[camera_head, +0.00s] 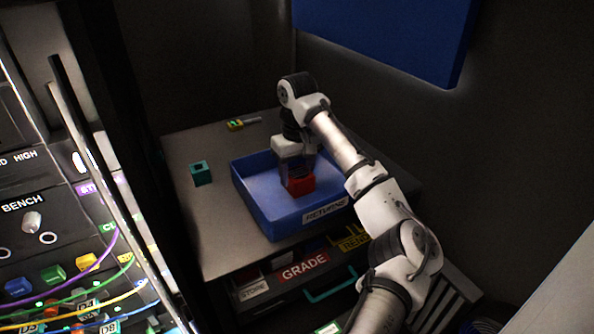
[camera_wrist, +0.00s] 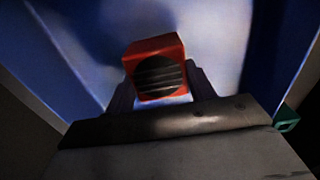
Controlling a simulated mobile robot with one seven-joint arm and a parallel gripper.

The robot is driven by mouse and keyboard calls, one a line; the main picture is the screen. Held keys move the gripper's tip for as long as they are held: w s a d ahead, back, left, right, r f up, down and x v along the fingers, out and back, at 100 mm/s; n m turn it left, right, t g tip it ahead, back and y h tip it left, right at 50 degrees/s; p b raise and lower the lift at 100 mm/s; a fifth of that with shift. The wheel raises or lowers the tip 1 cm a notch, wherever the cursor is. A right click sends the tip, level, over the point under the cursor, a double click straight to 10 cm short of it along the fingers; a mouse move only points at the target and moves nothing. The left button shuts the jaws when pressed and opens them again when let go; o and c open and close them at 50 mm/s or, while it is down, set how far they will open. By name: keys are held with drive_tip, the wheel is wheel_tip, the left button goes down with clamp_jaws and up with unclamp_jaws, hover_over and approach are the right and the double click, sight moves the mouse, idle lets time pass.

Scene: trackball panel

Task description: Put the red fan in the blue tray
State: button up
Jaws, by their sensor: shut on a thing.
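The red fan (camera_head: 301,186) is a small red block in the head view. In the wrist view the fan (camera_wrist: 156,70) shows a round dark slatted face. My gripper (camera_head: 298,176) is shut on the fan and points down over the blue tray (camera_head: 262,213). The tray is labelled RETURNS and stands on the grey bench top. The fan is within the tray's outline. I cannot tell whether it touches the tray floor. The tray's blue inside also fills much of the wrist view (camera_wrist: 60,60).
A teal hollow block (camera_head: 201,173) stands on the bench (camera_head: 205,225) left of the tray. A yellow-green tool (camera_head: 240,124) lies behind it. Drawers labelled GRADE (camera_head: 303,267) are below. A rack with cables (camera_head: 75,230) is at the left, and a blue panel (camera_head: 390,35) hangs above.

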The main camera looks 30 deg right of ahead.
sight(297, 171)
drive_tip(key=o, duration=1)
drive_tip(key=shift+f, duration=0.1)
wheel_tip(297, 171, up, 12)
drive_tip(key=shift+r+b, duration=0.2)
drive_tip(key=shift+b, duration=0.6)
